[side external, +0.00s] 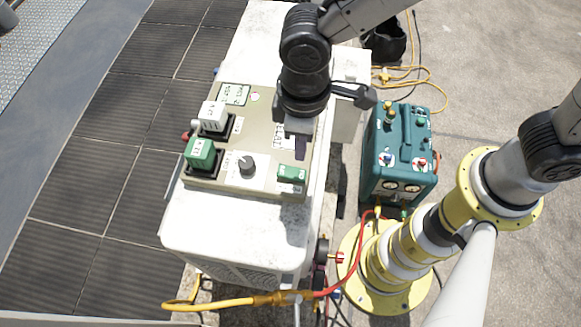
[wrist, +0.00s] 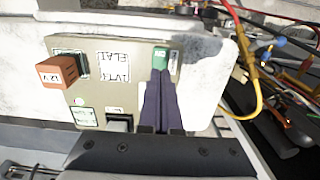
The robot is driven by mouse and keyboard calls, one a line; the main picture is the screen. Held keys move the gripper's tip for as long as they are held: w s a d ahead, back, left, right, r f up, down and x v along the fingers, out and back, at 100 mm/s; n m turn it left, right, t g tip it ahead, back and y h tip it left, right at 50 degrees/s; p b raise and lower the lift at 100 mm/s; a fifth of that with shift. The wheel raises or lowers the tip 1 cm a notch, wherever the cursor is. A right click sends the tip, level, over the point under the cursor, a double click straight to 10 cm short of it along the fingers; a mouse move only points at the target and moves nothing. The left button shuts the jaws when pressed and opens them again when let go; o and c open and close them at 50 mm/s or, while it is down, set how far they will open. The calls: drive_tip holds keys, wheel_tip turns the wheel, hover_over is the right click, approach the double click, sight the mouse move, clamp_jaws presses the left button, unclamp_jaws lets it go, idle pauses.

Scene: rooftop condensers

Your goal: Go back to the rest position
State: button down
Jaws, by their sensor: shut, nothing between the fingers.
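My gripper (side external: 301,150) hangs over the right part of a beige control panel (side external: 232,187) on top of a white condenser unit (side external: 225,235). In the wrist view its two dark fingers (wrist: 161,74) are together with nothing between them. Their tips overlap the lower edge of a small green piece (wrist: 160,56) on the panel; I cannot tell whether they touch it. The side view shows a small green piece (side external: 292,173) near the panel's front right corner. My arm covers part of the panel.
A white block (side external: 212,116) and a green block (side external: 200,152) stand on the panel's left. An orange block marked 12V (wrist: 57,71) shows in the wrist view. A teal machine (side external: 399,150) with gauges stands to the right. Yellow and red hoses (side external: 335,284) cross in front.

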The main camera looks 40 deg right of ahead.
drive_tip(key=w+d+r+m+t+y, duration=0.1)
drive_tip(key=w+d+r+m+t, duration=0.3)
drive_tip(key=d+r, duration=1.05)
drive_tip(key=s+d+r+m+t, duration=0.1)
drive_tip(key=s+d+r+m, duration=0.1)
drive_tip(key=d, duration=0.4)
drive_tip(key=s+d+r+m, duration=0.1)
drive_tip(key=s+d+m, duration=0.15)
drive_tip(key=d, duration=0.25)
drive_tip(key=s+d+f+h, duration=0.1)
drive_tip(key=s+d+f, duration=0.2)
drive_tip(key=s, duration=0.6)
drive_tip(key=shift+d+t, duration=0.3)
drive_tip(key=shift+d, duration=0.2)
drive_tip(key=shift+m, duration=0.25)
